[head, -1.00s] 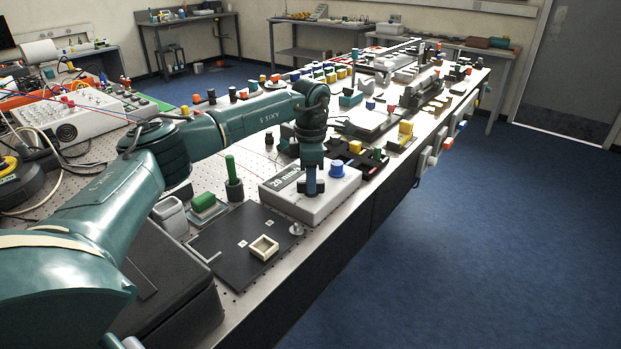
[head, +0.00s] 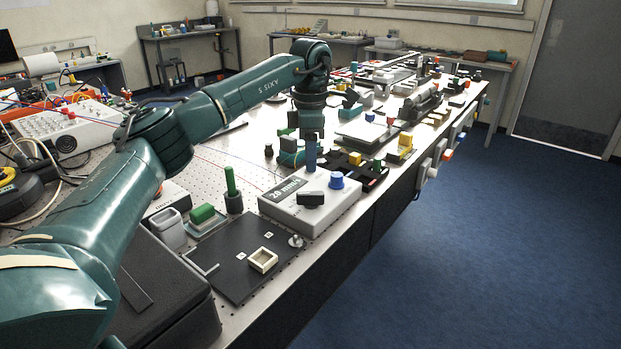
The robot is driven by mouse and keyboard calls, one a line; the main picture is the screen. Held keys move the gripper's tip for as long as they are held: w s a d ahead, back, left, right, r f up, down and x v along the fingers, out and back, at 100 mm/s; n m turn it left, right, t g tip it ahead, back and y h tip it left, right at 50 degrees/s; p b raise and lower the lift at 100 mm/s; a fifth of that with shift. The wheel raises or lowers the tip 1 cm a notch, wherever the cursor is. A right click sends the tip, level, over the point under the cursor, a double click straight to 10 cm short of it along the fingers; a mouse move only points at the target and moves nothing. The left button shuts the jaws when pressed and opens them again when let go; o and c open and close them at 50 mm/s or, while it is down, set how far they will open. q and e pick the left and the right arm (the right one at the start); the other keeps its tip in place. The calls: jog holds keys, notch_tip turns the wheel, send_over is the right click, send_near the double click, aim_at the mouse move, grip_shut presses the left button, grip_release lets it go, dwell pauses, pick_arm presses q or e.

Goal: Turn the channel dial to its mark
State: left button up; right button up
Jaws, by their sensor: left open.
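A pale grey box (head: 286,214) with a dark label reading about "20 mm/s" stands on the perforated table. A black dial (head: 311,199) with a bar-shaped grip sits on its top. A blue knob (head: 336,180) stands behind and right of the dial. No mark for the dial can be made out at this size. My left gripper (head: 311,163) points down above the box's far side, higher than the dial and apart from it. It is open and holds nothing visible. My right gripper is not in view.
In front of the box lie a black plate (head: 235,262) with a small cream square frame (head: 263,260) and a metal knob (head: 296,241). A green post (head: 230,181) and a green block (head: 202,214) stand to the left. Several parts crowd the table behind.

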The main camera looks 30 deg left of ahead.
pick_arm(q)
jog(key=shift+r, duration=2)
